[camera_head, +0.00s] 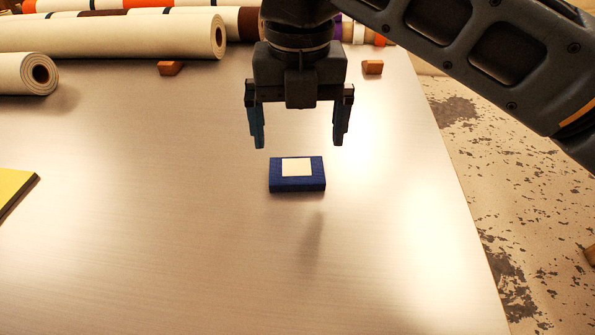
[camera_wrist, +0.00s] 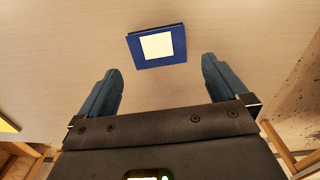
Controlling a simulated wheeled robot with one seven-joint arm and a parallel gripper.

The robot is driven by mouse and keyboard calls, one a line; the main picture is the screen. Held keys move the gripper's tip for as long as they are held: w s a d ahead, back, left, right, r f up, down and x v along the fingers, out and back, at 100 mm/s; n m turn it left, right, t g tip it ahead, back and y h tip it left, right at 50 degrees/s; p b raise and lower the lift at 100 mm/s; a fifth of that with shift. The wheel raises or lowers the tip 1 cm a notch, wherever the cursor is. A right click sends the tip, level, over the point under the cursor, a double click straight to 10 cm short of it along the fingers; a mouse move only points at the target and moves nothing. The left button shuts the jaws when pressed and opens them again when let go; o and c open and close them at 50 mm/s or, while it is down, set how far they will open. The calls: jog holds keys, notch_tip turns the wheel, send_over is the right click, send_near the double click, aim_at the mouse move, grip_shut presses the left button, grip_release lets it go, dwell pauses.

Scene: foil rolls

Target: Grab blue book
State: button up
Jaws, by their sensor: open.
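The blue book (camera_head: 297,185) lies flat on the table, with a cream square on its cover.
The table (camera_head: 150,230) is clear around the book. Large cream rolls (camera_head: 110,36) lie along the back, and a shorter roll (camera_head: 25,74) is at the left. Two small brown blocks (camera_head: 171,68) sit near the back. A yellow item (camera_head: 14,188) lies at the left edge.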

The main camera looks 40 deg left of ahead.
aim_at(296, 172)
jog(key=shift+s+f+p, duration=0.15)
jog(key=shift+f+p, duration=0.05)
jog(key=shift+f, duration=1.55)
jog(key=shift+s+f+p, duration=0.1)
jog(key=shift+f+p, duration=0.1)
jog(key=shift+f, duration=1.5)
jog(key=c, duration=0.8)
jog(key=shift+r, duration=0.15)
